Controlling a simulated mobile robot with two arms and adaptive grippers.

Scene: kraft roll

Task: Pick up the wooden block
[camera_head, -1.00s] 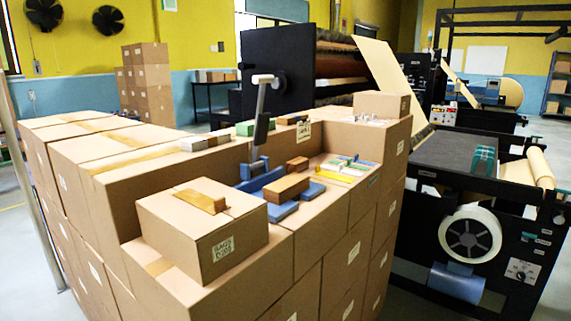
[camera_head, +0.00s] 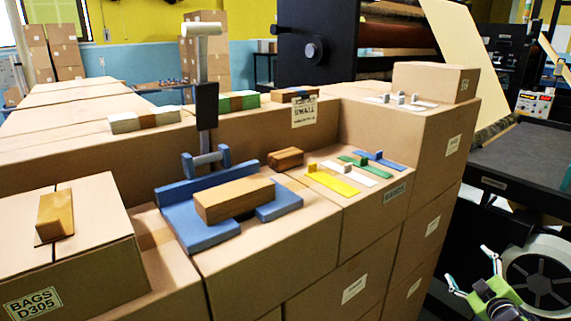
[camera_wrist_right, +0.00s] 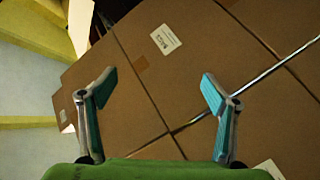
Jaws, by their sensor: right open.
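Several wooden blocks are in the head view, and I cannot tell which one the task means. A long wooden block (camera_head: 235,198) rests across a blue fixture (camera_head: 190,226) on the stacked boxes. A smaller block (camera_head: 286,158) lies just behind it to the right. Another block (camera_head: 55,213) lies on the raised box at left. My right gripper (camera_head: 469,267) is at the lower right, open and empty, beside the box stack and apart from every block. In the right wrist view its open fingers (camera_wrist_right: 158,88) face cardboard sides, with no block in view. My left gripper is not in view.
Yellow, white, green and blue flat pieces (camera_head: 331,180) lie right of the small block. A grey-topped upright lever (camera_head: 206,100) stands behind the fixture. A raised box (camera_head: 436,82) is at the back right. A black machine with a white roll (camera_head: 540,278) stands close to my right gripper.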

